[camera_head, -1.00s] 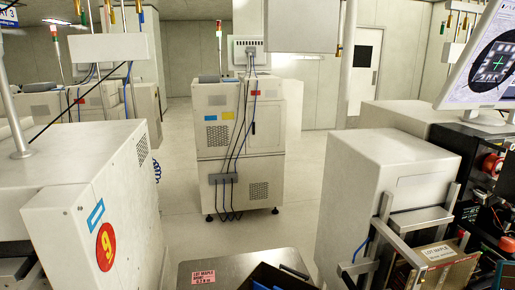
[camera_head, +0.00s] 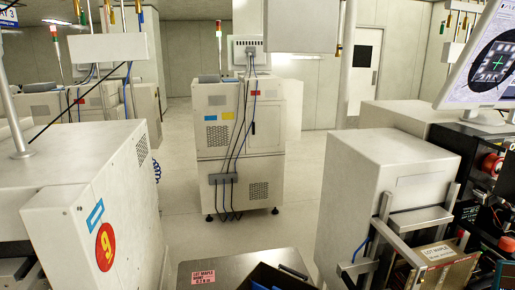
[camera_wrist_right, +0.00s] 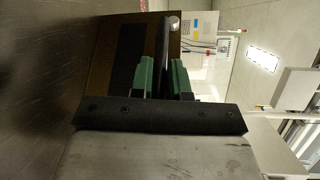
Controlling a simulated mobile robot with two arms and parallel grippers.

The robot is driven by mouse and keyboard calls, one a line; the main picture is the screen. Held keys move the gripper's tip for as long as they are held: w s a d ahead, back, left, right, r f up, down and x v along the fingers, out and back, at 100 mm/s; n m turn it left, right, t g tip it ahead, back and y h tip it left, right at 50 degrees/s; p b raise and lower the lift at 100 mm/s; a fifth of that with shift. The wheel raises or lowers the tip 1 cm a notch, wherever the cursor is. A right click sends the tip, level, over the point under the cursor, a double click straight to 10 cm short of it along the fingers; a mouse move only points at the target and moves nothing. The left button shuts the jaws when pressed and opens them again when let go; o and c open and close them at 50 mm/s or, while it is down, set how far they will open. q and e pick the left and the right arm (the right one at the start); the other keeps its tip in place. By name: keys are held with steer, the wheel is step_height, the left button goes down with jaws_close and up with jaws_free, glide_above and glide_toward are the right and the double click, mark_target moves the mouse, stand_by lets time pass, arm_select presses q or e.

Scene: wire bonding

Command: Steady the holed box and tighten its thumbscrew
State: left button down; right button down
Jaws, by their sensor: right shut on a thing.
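In the right wrist view, my right gripper (camera_wrist_right: 163,72) has green fingers on either side of a dark upright bar (camera_wrist_right: 163,45) with a pale rounded end. The fingers are shut on this bar. A brown box-like thing with a dark panel (camera_wrist_right: 125,60) stands directly behind and beside the bar. I cannot tell whether it is the holed box, and no hole or thumbscrew can be made out. Neither gripper shows in the head view, and my left gripper is in no view.
A metal-topped surface (camera_head: 225,266) carries a pink label (camera_head: 203,277) and a dark tray (camera_head: 262,277) at the bottom. Pale machine cabinets stand at left (camera_head: 75,190) and right (camera_head: 385,165). A labelled brown-and-metal unit (camera_head: 450,270) sits lower right. Floor shows between the cabinets (camera_head: 245,235).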

steer(key=shift+s+f, duration=0.15)
steer(key=shift+f, duration=0.15)
steer(key=c, duration=1.2)
jaws_free()
steer(key=shift+o, duration=0.9)
steer(key=shift+r, duration=0.15)
